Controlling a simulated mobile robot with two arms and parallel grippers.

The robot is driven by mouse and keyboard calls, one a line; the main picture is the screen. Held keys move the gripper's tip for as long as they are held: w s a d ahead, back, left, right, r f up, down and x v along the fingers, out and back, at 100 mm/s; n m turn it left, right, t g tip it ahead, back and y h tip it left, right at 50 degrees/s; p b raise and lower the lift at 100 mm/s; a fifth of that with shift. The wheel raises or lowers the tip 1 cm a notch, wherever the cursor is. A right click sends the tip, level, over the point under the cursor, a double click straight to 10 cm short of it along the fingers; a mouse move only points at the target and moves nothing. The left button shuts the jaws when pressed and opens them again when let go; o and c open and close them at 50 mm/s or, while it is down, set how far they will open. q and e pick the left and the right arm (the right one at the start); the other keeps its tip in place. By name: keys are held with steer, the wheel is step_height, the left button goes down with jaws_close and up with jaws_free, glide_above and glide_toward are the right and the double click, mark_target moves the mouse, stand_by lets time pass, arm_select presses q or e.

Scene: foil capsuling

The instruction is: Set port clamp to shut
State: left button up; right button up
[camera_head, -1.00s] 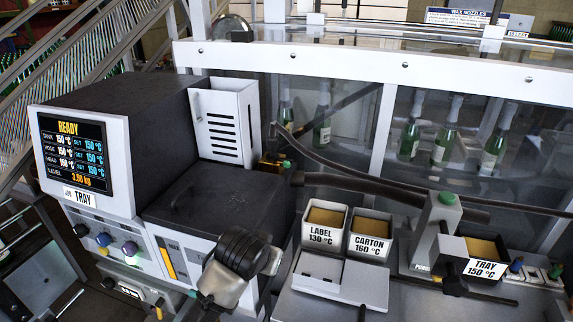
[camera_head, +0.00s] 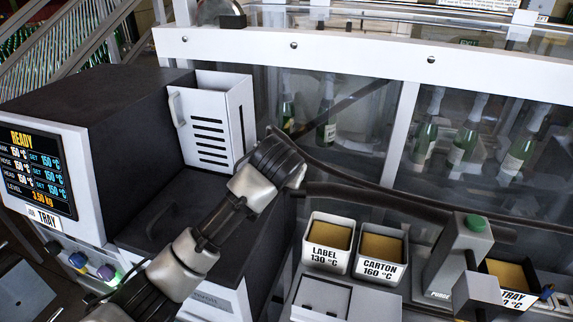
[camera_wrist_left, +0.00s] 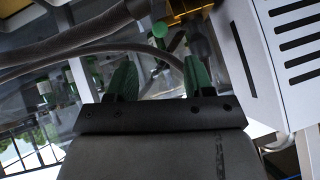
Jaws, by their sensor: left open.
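My left gripper (camera_wrist_left: 159,72) is open and empty in the wrist view, its two green fingers spread apart. The fingers do not visibly touch the knob. In the head view my left arm reaches up from the lower left to the hose end beside the dark melter tank (camera_head: 135,110), and my wrist hides the fitting and the fingers. My right gripper is out of view.
A white slotted box (camera_head: 212,125) stands close beside the wrist. Dark hoses (camera_head: 400,205) run right from the fitting. LABEL (camera_head: 327,243) and CARTON (camera_head: 379,252) bins and a green-topped post (camera_head: 462,250) stand to the right. Glass panels with bottles (camera_head: 425,130) are behind.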

arm_select(q)
steer(key=p+x, duration=0.2)
steer(key=x, duration=0.8)
steer(key=shift+p, duration=0.35)
steer(key=shift+c, duration=0.7)
jaws_close()
steer(key=shift+a, duration=0.15)
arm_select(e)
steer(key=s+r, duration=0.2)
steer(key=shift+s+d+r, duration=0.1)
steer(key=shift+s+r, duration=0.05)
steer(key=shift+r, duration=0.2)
